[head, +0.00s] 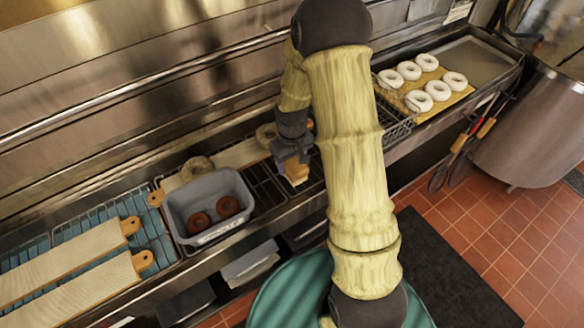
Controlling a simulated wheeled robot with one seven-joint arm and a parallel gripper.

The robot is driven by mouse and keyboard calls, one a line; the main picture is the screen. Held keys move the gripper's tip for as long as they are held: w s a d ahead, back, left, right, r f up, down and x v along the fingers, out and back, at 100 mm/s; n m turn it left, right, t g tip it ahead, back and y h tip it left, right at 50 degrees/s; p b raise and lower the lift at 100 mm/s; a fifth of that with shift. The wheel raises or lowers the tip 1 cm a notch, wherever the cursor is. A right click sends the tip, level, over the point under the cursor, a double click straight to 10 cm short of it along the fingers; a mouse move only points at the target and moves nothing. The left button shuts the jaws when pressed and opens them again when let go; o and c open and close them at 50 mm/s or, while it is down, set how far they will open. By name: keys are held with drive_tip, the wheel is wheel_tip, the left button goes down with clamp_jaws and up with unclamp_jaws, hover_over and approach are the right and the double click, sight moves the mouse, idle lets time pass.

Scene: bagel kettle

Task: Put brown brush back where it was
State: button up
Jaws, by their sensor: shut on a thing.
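My gripper (291,158) is in the middle of the head view, pointing down over the dark wire rack (266,182). It is shut on the brown brush (296,173), a small tan-brown block with a pale lower edge. The jaws hide the brush's upper part. I cannot tell whether the brush touches the rack or hangs just above it.
A grey bin (243,187) with two dark bagels stands left of the gripper. Bagel boards (80,285) lie at far left. A tan board (240,153) with a seeded bagel is behind the gripper. White dough rings on a board (456,97) lie at right.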

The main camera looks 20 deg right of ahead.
sight(292, 161)
drive_tip(key=shift+f, duration=1.6)
drive_tip(key=shift+f, duration=0.1)
drive_tip(key=shift+f, duration=0.15)
drive_tip(key=o, duration=1)
drive_tip(key=shift+o, duration=0.2)
wheel_tip(292, 161, up, 13)
drive_tip(key=shift+f+b, duration=0.2)
drive_tip(key=shift+b, duration=0.75)
